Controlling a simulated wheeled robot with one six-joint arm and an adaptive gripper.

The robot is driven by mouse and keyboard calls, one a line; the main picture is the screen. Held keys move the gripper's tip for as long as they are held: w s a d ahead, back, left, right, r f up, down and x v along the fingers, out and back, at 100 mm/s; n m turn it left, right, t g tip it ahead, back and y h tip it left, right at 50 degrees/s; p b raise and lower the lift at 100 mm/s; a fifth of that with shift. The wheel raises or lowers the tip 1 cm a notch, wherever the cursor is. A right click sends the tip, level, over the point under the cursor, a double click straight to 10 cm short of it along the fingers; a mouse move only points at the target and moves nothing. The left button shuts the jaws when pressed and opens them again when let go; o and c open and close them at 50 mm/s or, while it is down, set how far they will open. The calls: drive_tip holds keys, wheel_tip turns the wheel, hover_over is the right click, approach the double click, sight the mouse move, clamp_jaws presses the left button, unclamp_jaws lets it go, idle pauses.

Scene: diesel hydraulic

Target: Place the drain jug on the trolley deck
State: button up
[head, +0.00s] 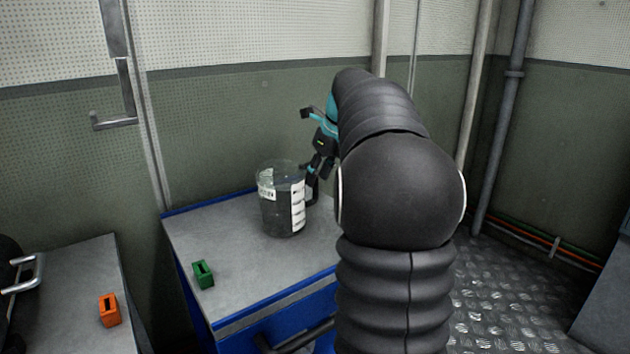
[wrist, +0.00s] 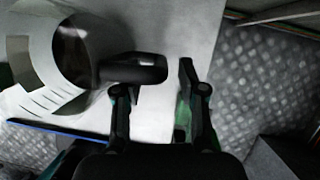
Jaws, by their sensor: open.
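The drain jug (head: 281,205) is a clear container with white labels and a dark handle. It stands upright on the grey top (head: 245,250) of a blue-sided unit, which may be the trolley deck. My gripper (head: 312,182) is at the jug's right side, by its handle. In the wrist view the jug (wrist: 45,60) is at the left, and its black handle (wrist: 135,68) reaches toward the space between my fingers (wrist: 158,85). My gripper is open. My left finger is partly behind or beside the handle; contact cannot be told.
A green block (head: 203,274) sits near the front left of the grey top. An orange block (head: 109,310) lies on another grey surface (head: 70,280) at the left. A wall stands behind, with pipes (head: 500,130) at the right. Tread-plate floor (head: 500,290) is clear at the right.

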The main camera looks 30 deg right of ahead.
drive_tip(key=a+p+v, duration=0.1)
drive_tip(key=p+v, duration=0.1)
drive_tip(key=v, duration=0.7)
drive_tip(key=s+a+f+n, duration=0.2)
drive_tip(key=s+a+n, duration=0.2)
drive_tip(key=a+n, duration=0.5)
drive_tip(key=s+a+f+n, duration=0.7)
drive_tip(key=s+n, duration=0.3)
drive_tip(key=n, duration=0.2)
drive_tip(key=s+a+f+n+t+h, duration=0.1)
drive_tip(key=s+a+f+n, duration=0.7)
drive_tip(key=s+a+n, duration=0.2)
drive_tip(key=shift+a+f+n, duration=0.3)
drive_tip(key=shift+n, duration=0.9)
drive_tip(key=shift+s, duration=0.1)
